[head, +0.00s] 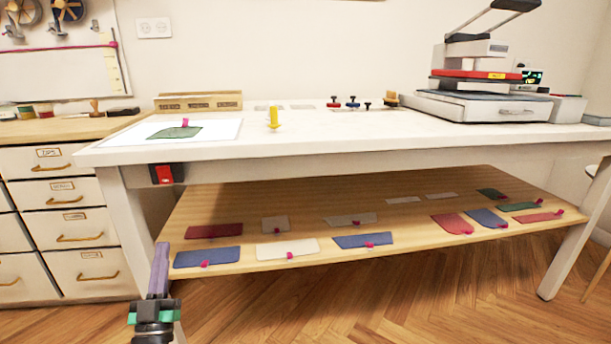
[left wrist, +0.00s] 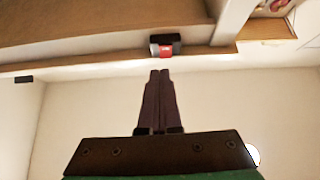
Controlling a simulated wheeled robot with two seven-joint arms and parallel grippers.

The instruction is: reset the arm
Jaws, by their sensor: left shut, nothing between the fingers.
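My left gripper (head: 161,262) is at the lower left of the head view, in front of the table's left leg and low beside the lower shelf. Its fingers point up and are shut with nothing between them. In the left wrist view the two dark fingers (left wrist: 160,75) lie together. Beyond their tips is the red and black switch (left wrist: 165,47) under the table edge; the switch also shows in the head view (head: 164,174). My right gripper is in neither view.
The white table (head: 330,148) carries a heat press (head: 480,80), a yellow spool-like piece (head: 273,118) and a green fabric piece on a white sheet. The wooden lower shelf (head: 300,195) holds several fabric pieces. A drawer cabinet (head: 60,215) stands left. The floor in front is clear.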

